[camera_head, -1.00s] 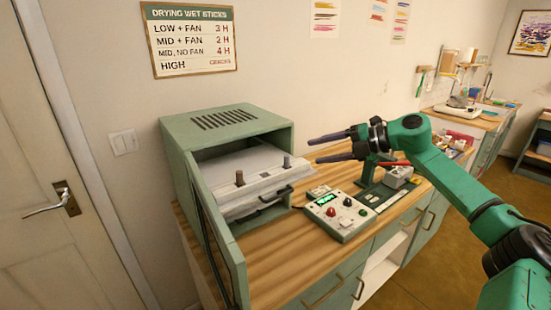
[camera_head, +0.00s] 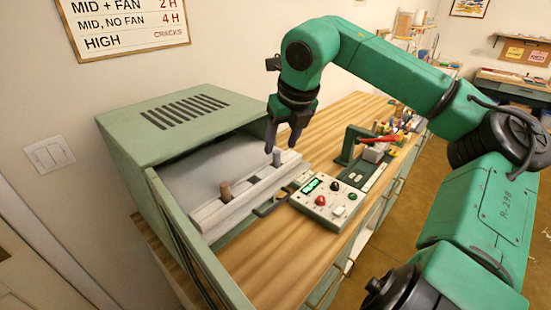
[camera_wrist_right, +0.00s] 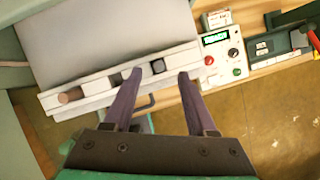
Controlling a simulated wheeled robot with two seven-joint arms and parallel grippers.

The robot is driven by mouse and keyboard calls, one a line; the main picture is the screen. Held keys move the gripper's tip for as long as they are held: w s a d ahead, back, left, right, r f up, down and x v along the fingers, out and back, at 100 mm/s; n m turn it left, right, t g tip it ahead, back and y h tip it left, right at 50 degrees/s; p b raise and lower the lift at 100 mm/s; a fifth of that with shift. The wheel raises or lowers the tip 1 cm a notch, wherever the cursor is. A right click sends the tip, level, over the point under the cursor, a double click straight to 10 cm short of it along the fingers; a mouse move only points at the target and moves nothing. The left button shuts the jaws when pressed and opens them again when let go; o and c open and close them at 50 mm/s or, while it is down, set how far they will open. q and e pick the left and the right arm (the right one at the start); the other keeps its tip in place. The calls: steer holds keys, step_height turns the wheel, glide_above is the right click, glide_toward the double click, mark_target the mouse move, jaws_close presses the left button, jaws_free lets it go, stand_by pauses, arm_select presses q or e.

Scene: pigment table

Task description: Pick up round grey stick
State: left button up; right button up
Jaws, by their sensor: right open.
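The round grey stick (camera_head: 277,158) stands upright in the pale slotted rack (camera_head: 250,197) at the mouth of the green drying oven (camera_head: 160,130). In the right wrist view the grey stick (camera_wrist_right: 158,66) appears between my fingertips, seen end-on. A round brown stick (camera_head: 226,189) stands in the same rack to the left; it also shows in the right wrist view (camera_wrist_right: 70,97). My right gripper (camera_head: 281,148) points down, open and empty, over the grey stick's end of the rack. I cannot tell its exact height above the stick. My left gripper is not in view.
The oven door (camera_head: 195,245) stands open on the left. A control box (camera_head: 327,199) with a lit display and knobs sits right of the rack. A green press with a red handle (camera_head: 375,139) stands behind it. The wooden counter (camera_head: 270,265) in front is bare.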

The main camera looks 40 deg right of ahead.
mark_target(277, 151)
steer(key=p+x, duration=0.2)
steer(key=x, duration=0.2)
steer(key=shift+w+a, duration=0.15)
steer(key=shift+w, duration=0.05)
steer(key=shift+w+d+f, duration=0.1)
steer(key=shift+d+f, duration=0.1)
steer(key=shift+f, duration=0.05)
steer(key=shift+a, duration=0.1)
jaws_close()
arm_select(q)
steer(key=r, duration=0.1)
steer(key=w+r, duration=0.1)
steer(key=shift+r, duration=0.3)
arm_select(e)
steer(key=shift+r, duration=0.15)
